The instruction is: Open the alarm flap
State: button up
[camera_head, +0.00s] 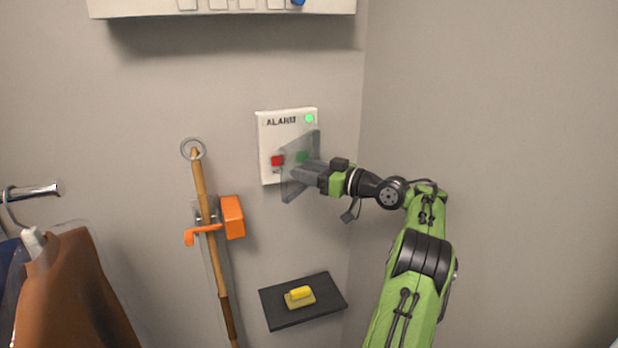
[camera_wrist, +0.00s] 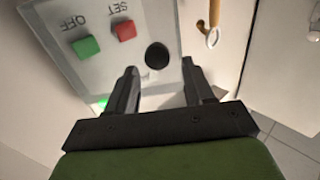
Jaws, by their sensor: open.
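The white alarm panel (camera_head: 268,138) hangs on the wall near the corner, with a green lamp and the word ALARM. Its clear flap (camera_head: 291,189) stands out at an angle, its left edge away from the panel. The red button (camera_head: 277,160) shows left of the flap; the green button (camera_head: 302,157) shows through it. In the wrist view, the red SET button (camera_wrist: 124,31) and green OFF button (camera_wrist: 87,47) appear inverted. A round black knob (camera_wrist: 157,55) lies just beyond and between my open fingertips. My gripper (camera_head: 297,171) is at the flap, its fingers apart.
An orange holder (camera_head: 232,216) with a wooden pole (camera_head: 204,200) is on the wall to the left. A dark shelf (camera_head: 276,312) bearing a yellow object (camera_head: 299,294) is below. A white box (camera_head: 130,8) is above. The right wall is bare.

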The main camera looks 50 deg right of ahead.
notch_tip(320, 180, up, 8)
jog(key=p, duration=0.3)
jog(key=shift+c, duration=0.5)
